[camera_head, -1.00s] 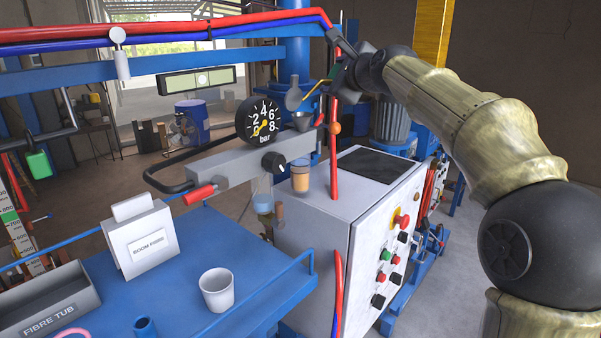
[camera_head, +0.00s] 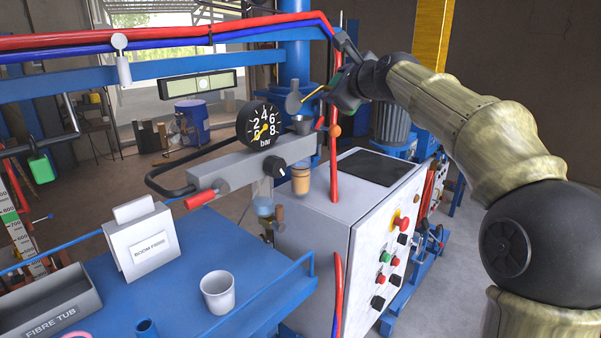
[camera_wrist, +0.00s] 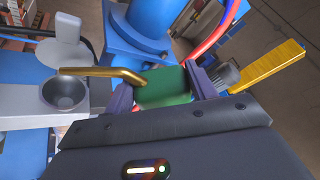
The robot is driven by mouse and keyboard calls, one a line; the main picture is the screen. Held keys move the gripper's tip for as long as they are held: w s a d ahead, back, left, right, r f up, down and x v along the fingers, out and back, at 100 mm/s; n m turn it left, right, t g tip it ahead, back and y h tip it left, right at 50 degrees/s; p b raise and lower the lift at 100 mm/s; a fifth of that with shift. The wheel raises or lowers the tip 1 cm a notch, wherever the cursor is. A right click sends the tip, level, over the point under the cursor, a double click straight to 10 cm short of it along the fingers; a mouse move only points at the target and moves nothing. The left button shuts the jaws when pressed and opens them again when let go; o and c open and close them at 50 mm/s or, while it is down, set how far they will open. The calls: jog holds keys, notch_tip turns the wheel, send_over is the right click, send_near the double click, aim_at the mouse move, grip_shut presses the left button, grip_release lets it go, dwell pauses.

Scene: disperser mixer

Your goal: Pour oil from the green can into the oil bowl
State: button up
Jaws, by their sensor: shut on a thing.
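My gripper (camera_wrist: 160,92) is shut on the green can (camera_wrist: 168,86), which sits between its two fingers. A brass spout (camera_wrist: 105,72) runs left from the can, and its tip overlaps the rim of the dark grey oil bowl (camera_wrist: 66,92) in the wrist view. No oil stream shows. In the head view my gripper (camera_head: 342,92) is beside the red hose, mostly edge-on, and the can is largely hidden. The spout (camera_head: 314,94) points down and left above the small bowl (camera_head: 302,126). The bowl's contents cannot be made out.
A round grey plate (camera_head: 293,103) stands upright behind the bowl. The pressure gauge (camera_head: 258,124) is to the left. Red hoses (camera_head: 334,160) run close by my gripper. A grey control cabinet (camera_head: 330,220) stands below. A blue table (camera_head: 200,265) holds a white cup (camera_head: 218,292).

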jog(key=shift+w+d+f+m+g+y+p, duration=0.15)
jog(key=shift+f+m+g+p, duration=0.15)
jog(key=shift+m, duration=0.3)
jog(key=shift+d+f+m+g+y+p, duration=0.2)
jog(key=shift+f+m+p, duration=0.1)
jog(key=shift+m, duration=0.3)
jog(key=shift+w+f+m+g+y, duration=0.15)
jog(key=shift+f+m+g+y, duration=0.15)
jog(key=shift+f+m, duration=0.45)
jog(key=m, duration=0.1)
jog(key=m+g+y, duration=0.1)
jog(key=m, duration=0.1)
jog(key=shift+s+a, duration=0.35)
jog(key=shift+a, duration=0.05)
